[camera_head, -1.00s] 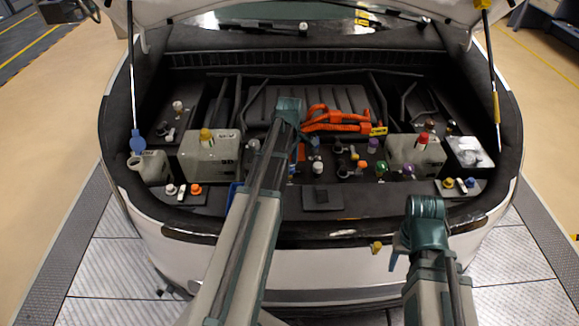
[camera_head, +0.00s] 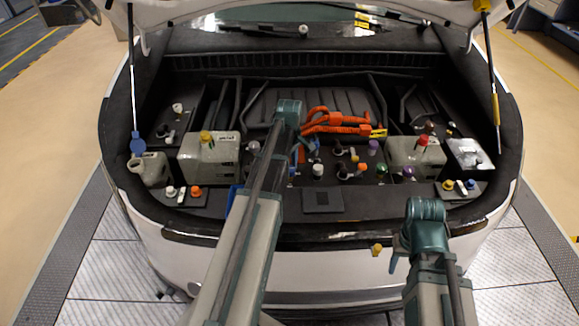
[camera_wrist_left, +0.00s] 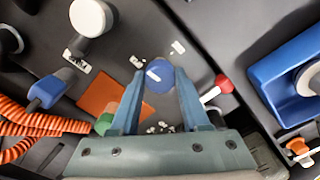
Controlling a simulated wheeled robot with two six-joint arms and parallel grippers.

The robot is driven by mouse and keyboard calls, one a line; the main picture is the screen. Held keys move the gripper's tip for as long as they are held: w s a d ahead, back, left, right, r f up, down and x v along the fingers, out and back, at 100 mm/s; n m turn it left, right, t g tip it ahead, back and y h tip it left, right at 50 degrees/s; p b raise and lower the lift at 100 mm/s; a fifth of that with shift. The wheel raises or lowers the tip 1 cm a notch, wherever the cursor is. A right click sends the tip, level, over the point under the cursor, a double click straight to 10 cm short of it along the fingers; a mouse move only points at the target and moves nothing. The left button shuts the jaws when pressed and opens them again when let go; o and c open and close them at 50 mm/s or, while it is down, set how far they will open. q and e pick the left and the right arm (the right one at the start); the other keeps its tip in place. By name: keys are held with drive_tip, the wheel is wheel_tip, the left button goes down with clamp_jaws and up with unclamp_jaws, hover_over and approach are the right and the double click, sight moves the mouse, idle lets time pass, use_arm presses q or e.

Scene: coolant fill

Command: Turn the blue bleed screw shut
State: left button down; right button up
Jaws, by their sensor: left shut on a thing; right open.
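The blue bleed screw (camera_wrist_left: 159,75) shows in the left wrist view as a round blue cap with a white mark on its top. My left gripper (camera_wrist_left: 160,82) is shut on it, with one finger on each side of the cap. In the head view my left arm reaches over the middle of the engine bay, and its wrist (camera_head: 288,112) and forearm hide the screw. My right gripper (camera_head: 394,262) is open and empty in front of the car's front edge at the right, mostly hidden behind its own wrist.
In the left wrist view, a red-capped part (camera_wrist_left: 222,84), a green knob (camera_wrist_left: 104,124) and a white cap (camera_wrist_left: 90,17) stand near the fingers. A blue tray (camera_wrist_left: 282,75) lies to the right. Orange cables (camera_head: 335,122) run behind my left wrist in the head view.

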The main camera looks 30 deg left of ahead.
use_arm(q)
drive_tip(key=m, duration=0.5)
drive_tip(key=shift+m, duration=0.3)
drive_tip(key=m, duration=0.9)
drive_tip(key=shift+m, duration=2.2)
drive_tip(key=shift+c, duration=1.9)
unclamp_jaws()
drive_tip(key=shift+r, duration=0.1)
